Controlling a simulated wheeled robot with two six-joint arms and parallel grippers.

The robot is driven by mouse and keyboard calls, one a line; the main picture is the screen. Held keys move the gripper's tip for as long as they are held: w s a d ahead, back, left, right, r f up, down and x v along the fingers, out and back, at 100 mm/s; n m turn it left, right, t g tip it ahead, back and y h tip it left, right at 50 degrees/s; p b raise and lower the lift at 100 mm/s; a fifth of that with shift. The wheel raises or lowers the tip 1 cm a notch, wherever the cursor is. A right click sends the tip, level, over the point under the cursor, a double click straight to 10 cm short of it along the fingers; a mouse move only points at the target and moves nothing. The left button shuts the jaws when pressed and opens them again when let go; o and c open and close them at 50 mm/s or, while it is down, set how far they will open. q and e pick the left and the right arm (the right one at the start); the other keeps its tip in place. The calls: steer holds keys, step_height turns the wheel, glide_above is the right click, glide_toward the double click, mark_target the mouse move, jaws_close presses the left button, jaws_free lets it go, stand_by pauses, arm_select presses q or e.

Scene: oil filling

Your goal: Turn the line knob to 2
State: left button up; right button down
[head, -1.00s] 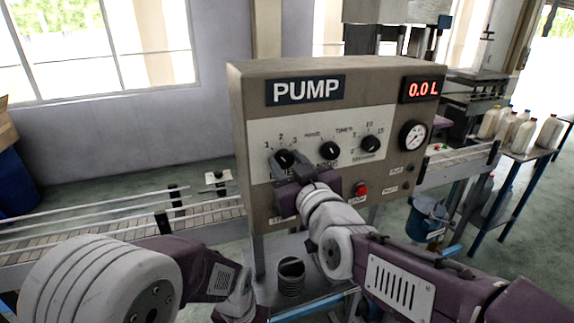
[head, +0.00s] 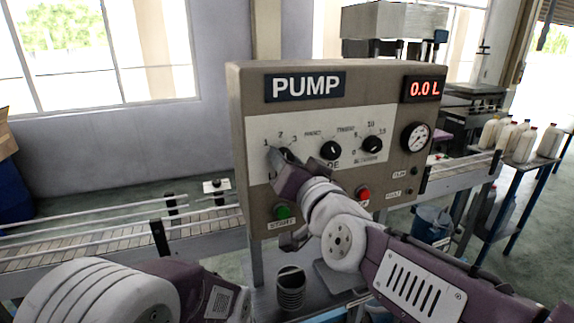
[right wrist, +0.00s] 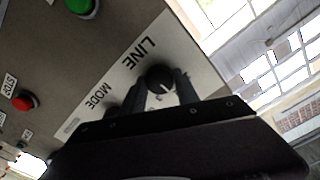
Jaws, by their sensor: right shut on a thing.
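In the head view the right gripper (head: 288,164) covers most of the knob, with the 1, 2 and 3 marks showing above. The number the pointer faces is hard to tell. My left arm is low at the left, and its gripper is out of the picture.
The mode knob (head: 331,150) and a third knob (head: 371,145) sit right of the line knob. A green start button (head: 282,212) and a red button (head: 363,193) are below. The display (head: 422,88) reads 0.0 L.

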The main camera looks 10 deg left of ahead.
steer(key=shift+f, duration=0.2)
stand_by(0.4)
steer(key=c, duration=1)
jaws_free()
steer(key=shift+o, duration=0.5)
steer(key=shift+r, duration=0.1)
steer(key=p+v, duration=0.8)
steer(key=v, duration=0.1)
steer(key=shift+s+d, duration=0.1)
